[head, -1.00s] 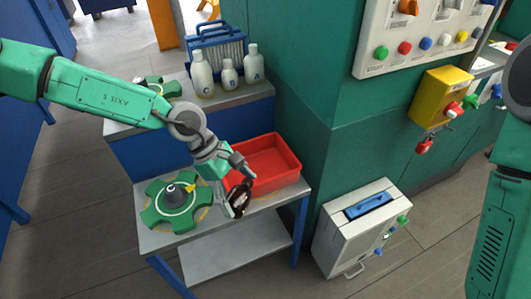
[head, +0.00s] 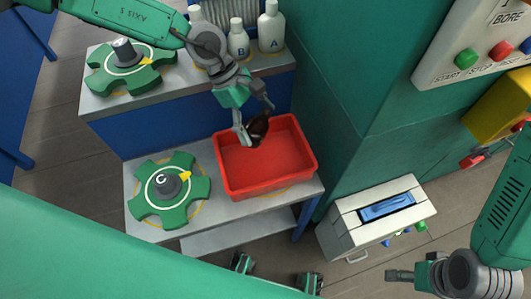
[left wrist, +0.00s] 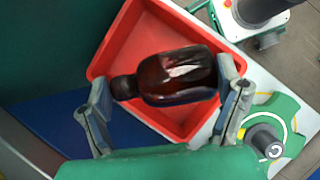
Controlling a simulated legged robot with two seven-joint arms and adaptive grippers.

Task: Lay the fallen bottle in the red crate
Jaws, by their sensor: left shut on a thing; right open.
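The dark brown bottle (head: 260,127) is held by my left gripper (head: 256,122) at the back part of the red crate (head: 232,192). In the left wrist view the bottle (left wrist: 178,75) lies on its side between the two fingers, its neck by the left finger and its base by the right one. The crate (left wrist: 112,40) shows behind it, and appears empty. I cannot tell whether the bottle touches the crate. My right gripper (head: 402,276) is empty, low at the right, seen edge-on and away from the crate.
Green handwheels stand on the lower bench (head: 168,190) and the upper bench (head: 128,65). White bottles B (head: 238,40) and A (head: 271,30) stand behind the crate. A green cabinet wall (head: 345,110) is to its right, and a white case (head: 375,215) stands on the floor.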

